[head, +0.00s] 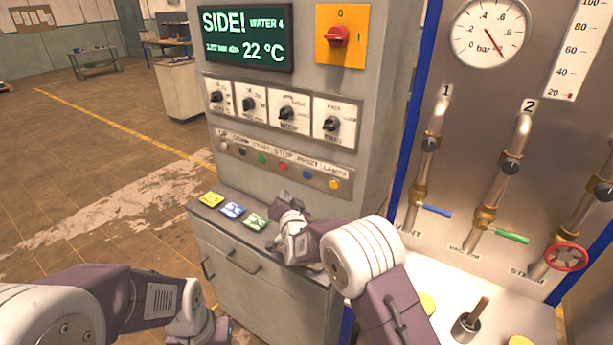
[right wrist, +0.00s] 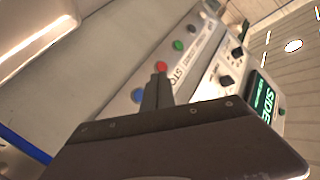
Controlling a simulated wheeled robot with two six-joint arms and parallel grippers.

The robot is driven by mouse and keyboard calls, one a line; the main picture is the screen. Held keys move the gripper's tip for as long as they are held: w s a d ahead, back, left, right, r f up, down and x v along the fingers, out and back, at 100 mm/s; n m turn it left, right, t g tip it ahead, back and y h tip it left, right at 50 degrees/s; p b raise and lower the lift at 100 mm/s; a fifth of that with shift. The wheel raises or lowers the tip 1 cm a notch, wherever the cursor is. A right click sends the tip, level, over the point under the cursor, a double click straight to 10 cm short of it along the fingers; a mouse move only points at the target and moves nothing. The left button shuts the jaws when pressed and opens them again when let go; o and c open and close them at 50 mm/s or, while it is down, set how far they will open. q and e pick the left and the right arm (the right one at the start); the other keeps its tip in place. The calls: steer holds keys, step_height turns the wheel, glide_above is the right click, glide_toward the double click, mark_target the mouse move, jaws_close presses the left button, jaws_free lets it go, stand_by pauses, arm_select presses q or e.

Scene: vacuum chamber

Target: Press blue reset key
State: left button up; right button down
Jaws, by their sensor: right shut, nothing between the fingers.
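The blue reset key (head: 307,174) is a small round button in the row on the grey panel, under the printed word RESET. It also shows in the right wrist view (right wrist: 137,96), left of the fingertips. My right gripper (head: 285,207) is shut and empty, below and in front of the button row. In the right wrist view its closed fingertips (right wrist: 158,82) overlap the strip just below the red stop button (right wrist: 160,67). I cannot tell whether they touch the panel. Only the arm of my left side shows at lower left; its gripper is out of view.
Red (head: 283,167) and yellow (head: 334,184) buttons flank the blue key. Rotary knobs (head: 287,113) sit above the row. Yellow, blue and green cards (head: 232,210) lie on the ledge below. A pipe panel (head: 470,140) stands at right. Floor at left is open.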

mark_target(307, 175)
steer(key=shift+w+d, duration=0.85)
steer(key=shift+w, duration=0.35)
steer(key=shift+w+d, duration=0.9)
steer(key=shift+w, duration=0.3)
steer(key=shift+w+d, duration=0.85)
steer(key=shift+w, duration=0.35)
steer(key=shift+b, duration=0.3)
steer(key=shift+w+d, duration=0.25)
steer(key=shift+w, duration=0.05)
steer(key=shift+w+d+b, duration=0.25)
steer(key=shift+w+b, duration=0.1)
steer(key=shift+b, duration=0.15)
steer(key=shift+s+a, duration=0.1)
steer(key=shift+s+a+b, duration=0.3)
steer(key=shift+s+a, duration=0.1)
steer(key=shift+s, duration=0.2)
